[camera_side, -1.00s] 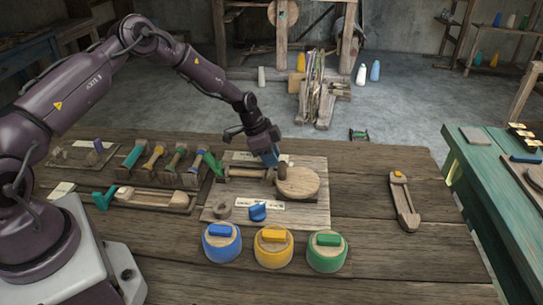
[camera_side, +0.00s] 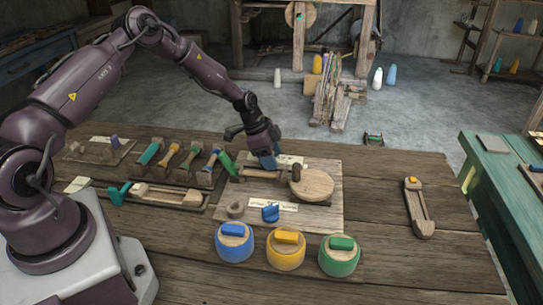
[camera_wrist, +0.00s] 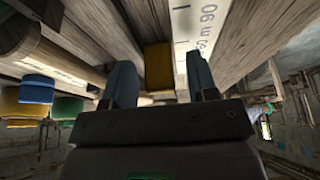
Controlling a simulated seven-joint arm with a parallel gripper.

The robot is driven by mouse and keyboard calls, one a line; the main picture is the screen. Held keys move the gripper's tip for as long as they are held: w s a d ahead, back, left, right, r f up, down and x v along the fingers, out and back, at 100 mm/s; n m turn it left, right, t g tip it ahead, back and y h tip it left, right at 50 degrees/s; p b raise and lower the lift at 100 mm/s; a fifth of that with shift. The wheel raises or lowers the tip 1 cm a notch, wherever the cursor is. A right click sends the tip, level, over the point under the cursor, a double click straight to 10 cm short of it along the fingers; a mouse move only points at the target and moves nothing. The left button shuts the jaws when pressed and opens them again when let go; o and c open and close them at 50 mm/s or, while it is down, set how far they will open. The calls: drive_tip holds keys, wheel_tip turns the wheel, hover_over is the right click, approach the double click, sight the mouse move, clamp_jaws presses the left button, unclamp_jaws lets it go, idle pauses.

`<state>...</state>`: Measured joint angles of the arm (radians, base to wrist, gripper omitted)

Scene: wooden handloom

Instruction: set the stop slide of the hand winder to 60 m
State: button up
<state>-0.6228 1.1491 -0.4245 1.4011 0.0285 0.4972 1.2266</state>
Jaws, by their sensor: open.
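The hand winder stands on a wooden base board (camera_side: 325,218), with a round wooden disc (camera_side: 312,185) and a spindle (camera_side: 262,173). My gripper (camera_side: 268,162) is low over the back of the winder, left of the disc. In the wrist view, my gripper (camera_wrist: 162,85) has its two fingers apart. A yellow-brown block (camera_wrist: 158,68), seemingly the stop slide, shows between them, with gaps at both sides. A pale scale strip (camera_wrist: 205,40) with ticks and turned lettering lies right of the block. In the side view the block is hidden behind my gripper, and its setting cannot be read.
A blue piece (camera_side: 270,212) and a wooden ring (camera_side: 235,210) lie at the board's front. Blue (camera_side: 235,250), yellow (camera_side: 286,255) and green (camera_side: 339,262) pots stand before it. Bobbins (camera_side: 170,160) fill a rack at left. A shuttle (camera_side: 418,210) lies right, with free table around it.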

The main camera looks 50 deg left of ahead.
drive_tip(key=v, duration=1.3)
drive_tip(key=s+d+r+n+y, duration=0.1)
drive_tip(key=s+d+r+n, duration=0.2)
drive_tip(key=s+d+r, duration=0.2)
drive_tip(key=s+d+r+n+t+y, duration=0.1)
drive_tip(key=s+d+r+n, duration=0.2)
drive_tip(key=s+r, duration=0.6)
drive_tip(key=s+d+r+n+t+y, duration=0.1)
drive_tip(key=s+d+r+n, duration=0.2)
drive_tip(key=s+d+r, duration=0.4)
drive_tip(key=s, duration=0.5)
drive_tip(key=shift+s, duration=0.4)
